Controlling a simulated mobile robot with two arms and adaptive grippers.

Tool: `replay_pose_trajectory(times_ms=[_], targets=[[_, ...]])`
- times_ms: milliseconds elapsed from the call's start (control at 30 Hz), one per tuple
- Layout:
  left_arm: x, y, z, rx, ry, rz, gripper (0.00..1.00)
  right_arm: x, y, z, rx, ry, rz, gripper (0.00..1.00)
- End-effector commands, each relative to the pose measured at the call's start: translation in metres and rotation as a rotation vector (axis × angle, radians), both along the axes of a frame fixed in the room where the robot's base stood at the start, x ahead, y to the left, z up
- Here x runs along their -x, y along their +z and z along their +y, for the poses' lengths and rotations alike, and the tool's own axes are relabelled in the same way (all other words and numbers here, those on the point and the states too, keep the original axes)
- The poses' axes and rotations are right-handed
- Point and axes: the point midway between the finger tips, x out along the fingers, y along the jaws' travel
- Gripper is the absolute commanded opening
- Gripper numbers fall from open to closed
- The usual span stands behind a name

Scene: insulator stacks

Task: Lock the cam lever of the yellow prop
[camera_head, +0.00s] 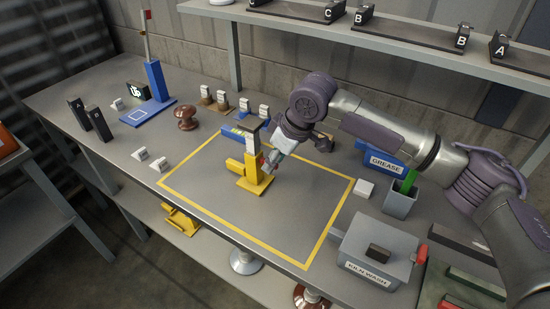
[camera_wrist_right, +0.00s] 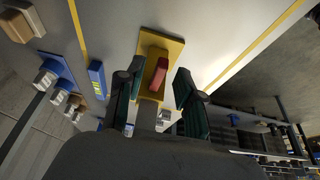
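In the right wrist view the right gripper's two dark fingers (camera_wrist_right: 156,85) are apart, one to each side of the lever. I cannot tell whether they touch it. My left gripper is not in view.
A blue block (camera_head: 234,131) lies just behind the prop. A blue GREASE bin (camera_head: 384,159), a grey cup (camera_head: 401,199) and a grey KILN WASH box (camera_head: 372,247) stand right of the outline. The front of the outlined area (camera_head: 285,215) is clear. A shelf (camera_head: 400,45) hangs above.

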Motion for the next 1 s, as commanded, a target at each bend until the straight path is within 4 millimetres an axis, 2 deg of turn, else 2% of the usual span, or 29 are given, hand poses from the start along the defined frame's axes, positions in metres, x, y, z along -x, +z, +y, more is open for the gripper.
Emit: replay_pose_trajectory(times_ms=[33, 200, 633, 1000], targets=[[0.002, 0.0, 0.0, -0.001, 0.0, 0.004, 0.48, 0.0, 0.0, 0.0, 0.0, 0.0, 0.0, 0.26], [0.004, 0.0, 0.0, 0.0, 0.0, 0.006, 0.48, 0.0, 0.0, 0.0, 0.0, 0.0, 0.0, 0.0], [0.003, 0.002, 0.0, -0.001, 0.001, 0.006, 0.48, 0.001, -0.002, -0.002, -0.038, -0.002, -0.026, 0.0], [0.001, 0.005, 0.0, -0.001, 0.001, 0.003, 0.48, 0.004, -0.014, -0.005, -0.237, -0.003, -0.167, 0.0]])
